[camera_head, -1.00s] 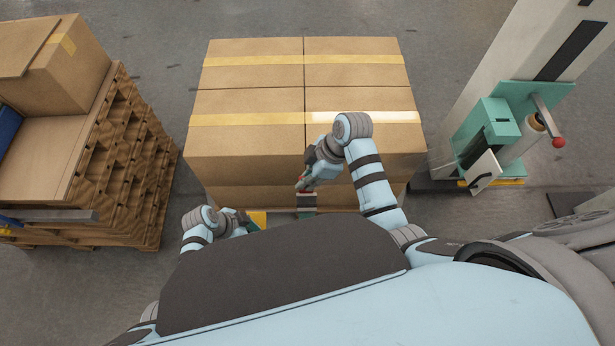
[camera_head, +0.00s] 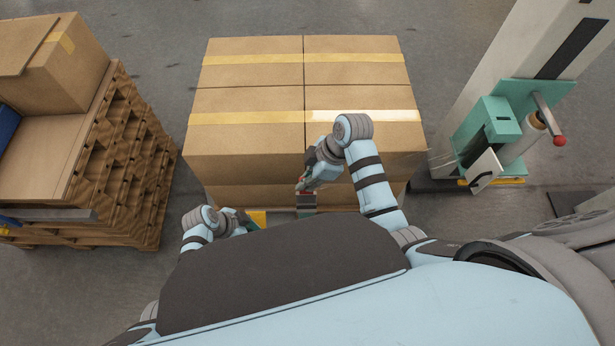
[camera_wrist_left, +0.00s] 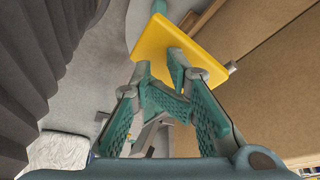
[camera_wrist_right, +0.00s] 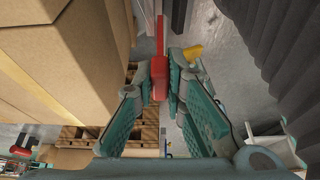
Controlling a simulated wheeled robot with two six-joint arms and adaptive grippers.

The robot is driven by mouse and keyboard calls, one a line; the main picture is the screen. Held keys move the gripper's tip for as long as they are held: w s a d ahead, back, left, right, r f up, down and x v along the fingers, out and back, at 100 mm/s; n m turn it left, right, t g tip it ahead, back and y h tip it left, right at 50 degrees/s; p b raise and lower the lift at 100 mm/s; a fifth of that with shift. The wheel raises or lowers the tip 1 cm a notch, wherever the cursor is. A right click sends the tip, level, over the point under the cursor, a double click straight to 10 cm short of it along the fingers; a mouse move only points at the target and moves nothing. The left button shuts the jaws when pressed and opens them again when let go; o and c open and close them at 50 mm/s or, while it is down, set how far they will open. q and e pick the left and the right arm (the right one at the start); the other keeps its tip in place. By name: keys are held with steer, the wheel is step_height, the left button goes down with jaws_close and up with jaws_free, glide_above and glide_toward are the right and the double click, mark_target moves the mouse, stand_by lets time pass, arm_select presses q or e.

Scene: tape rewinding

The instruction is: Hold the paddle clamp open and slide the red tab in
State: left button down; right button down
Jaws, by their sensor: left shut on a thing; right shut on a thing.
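A taped carton stack (camera_head: 245,145) stands directly beyond both grippers. A pallet with cartons (camera_head: 125,160) is at the left. A post with a green wrapping unit (camera_head: 495,125) stands at the right. Grey floor lies between them.

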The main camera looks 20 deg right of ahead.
mark_target(307, 193)
stand_by(0.5)
steer(key=shift+f, duration=3.55)
steer(key=shift+f, duration=0.45)
steer(key=c, duration=1.6)
jaws_free()
steer(key=shift+o, duration=0.2)
